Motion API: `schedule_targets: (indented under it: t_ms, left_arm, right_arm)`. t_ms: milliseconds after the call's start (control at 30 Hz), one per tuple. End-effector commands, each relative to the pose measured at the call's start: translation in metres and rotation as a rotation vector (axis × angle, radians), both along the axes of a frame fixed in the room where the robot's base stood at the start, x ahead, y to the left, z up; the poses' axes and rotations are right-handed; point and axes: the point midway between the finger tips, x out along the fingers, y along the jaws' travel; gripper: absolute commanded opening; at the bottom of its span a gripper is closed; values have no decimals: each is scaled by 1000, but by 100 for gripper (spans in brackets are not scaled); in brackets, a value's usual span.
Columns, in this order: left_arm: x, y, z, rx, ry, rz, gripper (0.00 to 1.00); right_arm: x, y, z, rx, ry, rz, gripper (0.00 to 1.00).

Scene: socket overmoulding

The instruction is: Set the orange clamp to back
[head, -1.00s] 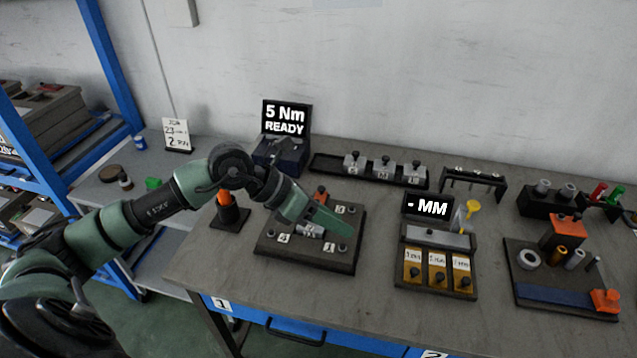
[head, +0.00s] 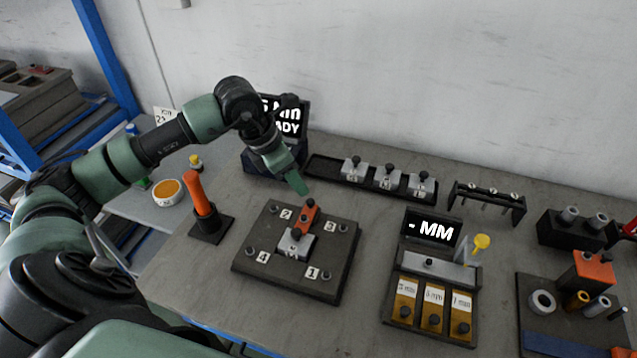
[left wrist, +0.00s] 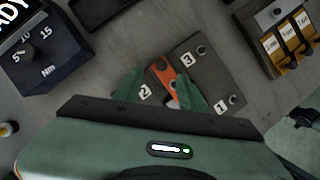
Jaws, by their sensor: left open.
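The orange clamp (head: 307,217) is a short bar with dark knobs on the dark fixture plate (head: 262,258). Its near end reaches a grey metal block (head: 294,245) in the middle of the plate, and its other end points toward the back. The plate's corners carry numbers 1 to 4. My left gripper (head: 297,182) is open and empty, above and just behind the clamp. In the left wrist view, the clamp (left wrist: 164,74) shows between the two green fingers (left wrist: 157,84), which partly hide the block. I cannot tell that they touch it. My right gripper is not in view.
A torque unit (head: 262,160) with a display stands behind, near my left arm. An orange-handled tool (head: 198,192) stands left of the plate. A tray of blocks (head: 325,172) lies behind right, and a gauge stand (head: 436,262) stands right. Bare bench separates them.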

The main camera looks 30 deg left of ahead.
Motion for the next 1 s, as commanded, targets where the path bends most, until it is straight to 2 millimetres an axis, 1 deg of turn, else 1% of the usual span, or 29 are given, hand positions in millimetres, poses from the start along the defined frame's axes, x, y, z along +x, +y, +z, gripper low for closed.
schedule_targets:
  t_ms: [167, 300, 400, 500, 600, 733, 867, 900, 967, 1000]
  left_arm:
    - [5, -5, -17, -5, 4, -1, 41]
    - [13, -10, -38, -5, 4, 1, 41]
    - [18, -13, -52, -4, 4, 0, 41]
    - [21, -14, -63, -3, 3, 0, 41]
    - [24, -16, -69, -3, 2, 0, 41]
    - [25, -16, -72, -1, 0, 0, 41]
    - [24, -16, -72, -1, 0, 0, 41]
    - [24, -16, -72, -1, 0, 0, 38]
    - [24, -16, -72, -1, 0, 0, 21]
    - [24, -16, -72, -1, 0, 0, 10]
  right_arm:
    - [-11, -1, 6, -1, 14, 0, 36]
    - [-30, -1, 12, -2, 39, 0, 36]
    - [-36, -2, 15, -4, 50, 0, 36]
    - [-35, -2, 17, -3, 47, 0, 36]
    - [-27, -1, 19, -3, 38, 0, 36]
    - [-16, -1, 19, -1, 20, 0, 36]
    - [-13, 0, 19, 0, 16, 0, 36]
    - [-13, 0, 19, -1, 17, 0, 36]
    - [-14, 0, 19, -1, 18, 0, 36]
    - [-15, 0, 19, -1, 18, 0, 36]
